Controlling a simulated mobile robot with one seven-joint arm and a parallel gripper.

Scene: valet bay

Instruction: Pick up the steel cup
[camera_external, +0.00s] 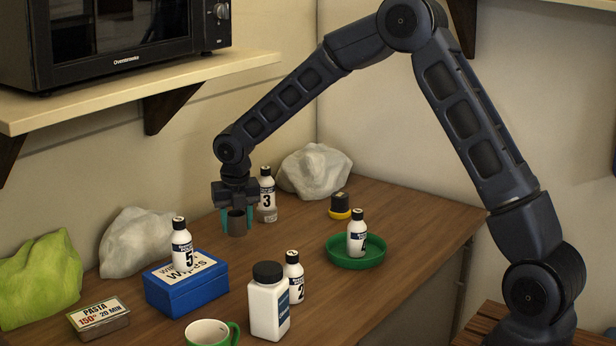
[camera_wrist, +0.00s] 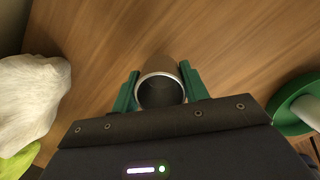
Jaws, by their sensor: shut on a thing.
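The steel cup (camera_external: 237,224) is a small grey metal cup with a round open mouth. It stands upright between the green fingers of my gripper (camera_external: 237,219) at the back of the wooden table. In the wrist view the cup (camera_wrist: 160,88) shows its bright rim and dark, empty-looking inside. The green fingers of my gripper (camera_wrist: 160,92) are shut on it, one on each side. I cannot tell whether the cup's base touches the table.
Bottle 3 (camera_external: 267,189) stands just behind on a small grey base. Bottle 5 (camera_external: 182,246) stands on a blue wipes box (camera_external: 187,291). A green dish (camera_external: 345,260) holds another bottle. A white bag (camera_external: 137,242) lies left.

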